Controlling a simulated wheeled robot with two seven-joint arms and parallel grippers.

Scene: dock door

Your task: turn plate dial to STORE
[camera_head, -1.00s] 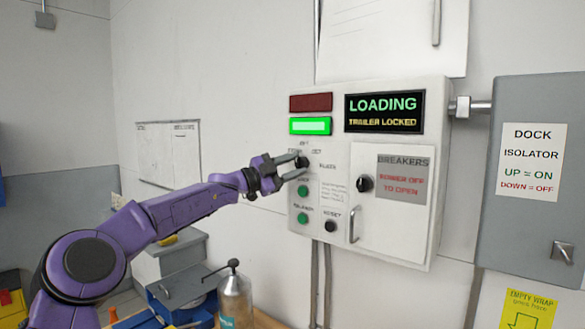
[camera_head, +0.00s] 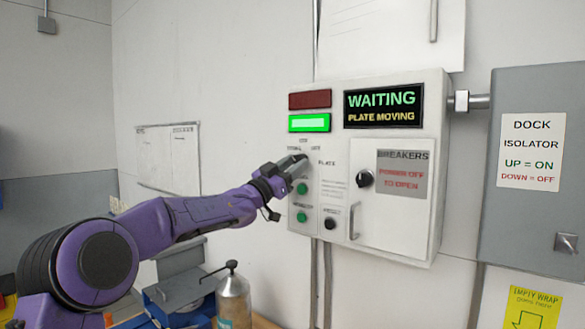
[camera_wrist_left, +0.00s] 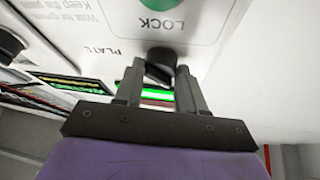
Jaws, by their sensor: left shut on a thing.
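The grey control box (camera_head: 445,150) on the wall carries the plate dial, a black knob (camera_wrist_left: 160,66) next to the word PLATE in the left wrist view. My left gripper (camera_head: 292,168) reaches it from the left and is shut on the dial; in the left wrist view its two fingers (camera_wrist_left: 160,88) stand on either side of the knob. In the head view the gripper mostly covers the dial, and its pointing direction cannot be told. The small position labels above it are too blurred to read. The display (camera_head: 384,106) reads WAITING, PLATE MOVING. My right gripper is not in view.
Below the dial are green buttons (camera_head: 302,189) and a black knob (camera_head: 330,223). A breakers door (camera_head: 392,222) with its own knob (camera_head: 364,178) and handle is at right. The green lamp (camera_head: 309,123) is lit. A dock isolator (camera_head: 565,135) hangs further right; a bottle (camera_head: 234,302) stands below.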

